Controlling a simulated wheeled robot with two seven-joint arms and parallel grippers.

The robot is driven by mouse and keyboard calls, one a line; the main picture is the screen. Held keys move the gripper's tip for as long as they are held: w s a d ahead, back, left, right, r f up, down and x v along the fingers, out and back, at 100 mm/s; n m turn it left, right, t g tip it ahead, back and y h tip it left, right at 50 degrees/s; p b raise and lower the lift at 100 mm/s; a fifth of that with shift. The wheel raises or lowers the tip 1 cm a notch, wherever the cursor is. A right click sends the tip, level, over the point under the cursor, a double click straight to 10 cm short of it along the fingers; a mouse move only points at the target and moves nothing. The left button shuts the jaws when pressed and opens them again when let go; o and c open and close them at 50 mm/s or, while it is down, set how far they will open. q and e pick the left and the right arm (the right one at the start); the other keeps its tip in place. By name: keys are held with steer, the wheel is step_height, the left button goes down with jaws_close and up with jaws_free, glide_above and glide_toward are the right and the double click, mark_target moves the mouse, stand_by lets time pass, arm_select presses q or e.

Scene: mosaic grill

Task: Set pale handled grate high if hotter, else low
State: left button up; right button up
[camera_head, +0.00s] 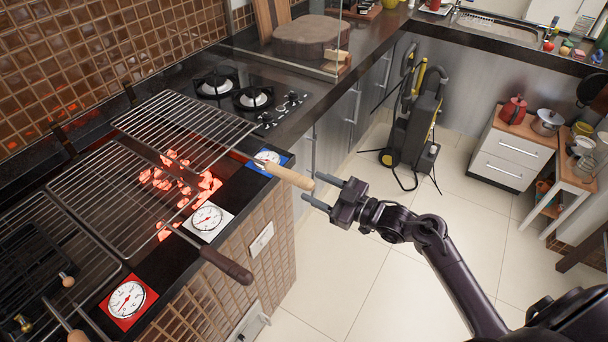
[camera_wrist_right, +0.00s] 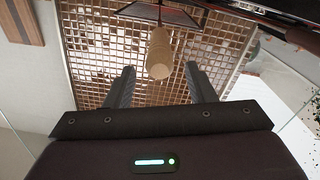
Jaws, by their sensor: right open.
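A wire grate (camera_head: 160,112) with a pale wooden handle (camera_head: 288,176) lies across the back of the grill, partly over glowing coals (camera_head: 178,180). Its handle sticks out past the counter edge. My right gripper (camera_head: 311,188) is open at the handle's free end. In the right wrist view, the pale handle (camera_wrist_right: 159,55) points toward me between the two spread fingers, with no visible grip on it. Round dials sit on a blue plate (camera_head: 268,158), a white plate (camera_head: 208,219) and a red plate (camera_head: 128,299). Their needle readings are too small to tell surely. My left gripper is out of view.
A middle grate (camera_head: 95,205) has a dark handle (camera_head: 227,266). Another grate (camera_head: 20,235) lies at the left; a tan handle end (camera_head: 77,337) shows below it. A gas hob (camera_head: 250,98) is behind. Open floor (camera_head: 400,270) lies right of the counter.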

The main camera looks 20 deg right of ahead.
mark_target(298, 180)
steer(key=p+x, duration=0.1)
steer(key=x, duration=0.4)
steer(key=shift+w+a, duration=0.25)
steer(key=shift+w, duration=0.05)
jaws_close()
